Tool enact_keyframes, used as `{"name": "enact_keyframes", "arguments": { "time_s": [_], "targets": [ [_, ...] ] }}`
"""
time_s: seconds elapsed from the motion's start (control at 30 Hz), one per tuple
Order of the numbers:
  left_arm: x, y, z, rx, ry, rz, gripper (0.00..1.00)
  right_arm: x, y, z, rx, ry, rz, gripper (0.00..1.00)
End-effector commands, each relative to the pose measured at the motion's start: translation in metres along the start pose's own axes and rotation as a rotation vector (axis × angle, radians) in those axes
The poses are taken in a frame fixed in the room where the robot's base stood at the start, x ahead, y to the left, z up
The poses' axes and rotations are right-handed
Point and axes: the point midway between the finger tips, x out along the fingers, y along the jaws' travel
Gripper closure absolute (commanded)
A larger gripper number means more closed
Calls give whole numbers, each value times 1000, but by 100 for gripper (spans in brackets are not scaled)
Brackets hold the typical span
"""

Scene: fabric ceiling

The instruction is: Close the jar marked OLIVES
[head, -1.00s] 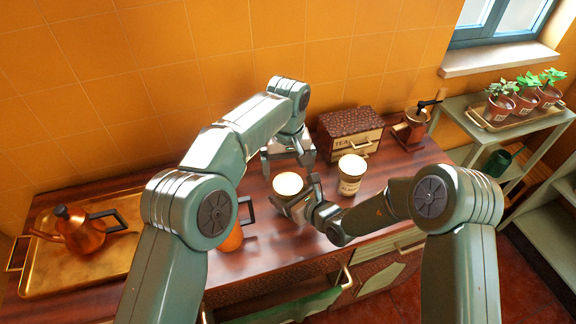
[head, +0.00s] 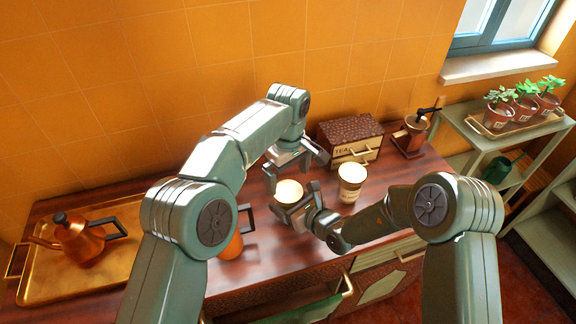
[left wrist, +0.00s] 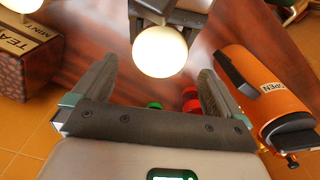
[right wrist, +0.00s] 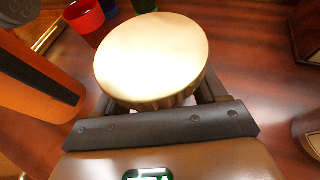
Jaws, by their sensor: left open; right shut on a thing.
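A jar with a round pale top (head: 288,191) is in my right gripper (head: 303,200), which is shut on its side above the counter. In the right wrist view its top (right wrist: 152,58) is a wide cream disc with a metallic rim, hiding most of the jar below. No lettering on this jar can be read. A second pale-topped jar (head: 350,183) stands to its right with a label too small to read. My left gripper (head: 297,173) is open and empty behind the held jar. In the left wrist view the pale disc (left wrist: 160,50) lies between and beyond its fingers.
A tea box (head: 349,140) and a grinder (head: 411,133) stand at the back right. An orange canister (left wrist: 268,95) with a handle is left of the held jar. A brass tray (head: 60,285) holds a copper kettle (head: 80,240). Red (right wrist: 84,16) and green cups are nearby.

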Motion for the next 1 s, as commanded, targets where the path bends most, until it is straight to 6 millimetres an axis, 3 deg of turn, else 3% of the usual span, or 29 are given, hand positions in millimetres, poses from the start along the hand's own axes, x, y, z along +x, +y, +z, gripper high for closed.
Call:
{"name": "enact_keyframes", "arguments": {
  "time_s": [0.3, 0.7, 0.87, 1.0],
  "targets": [
    [44, 0, 0, 0, 1, -1, 0, 0, 0, 1, -1, -2, -1, 100],
    [50, 0, 0, 0, 1, 1, 0, 0, 0, 1, -1, -2, -1, 100],
    [50, 0, 0, 0, 1, 1, 52, 0, 0, 1, -1, -2, -1, 100],
    [50, 0, 0, 22, 1, 1, 54, 0, 0, 1, -1, -2, -1, 100]
  ]
}}
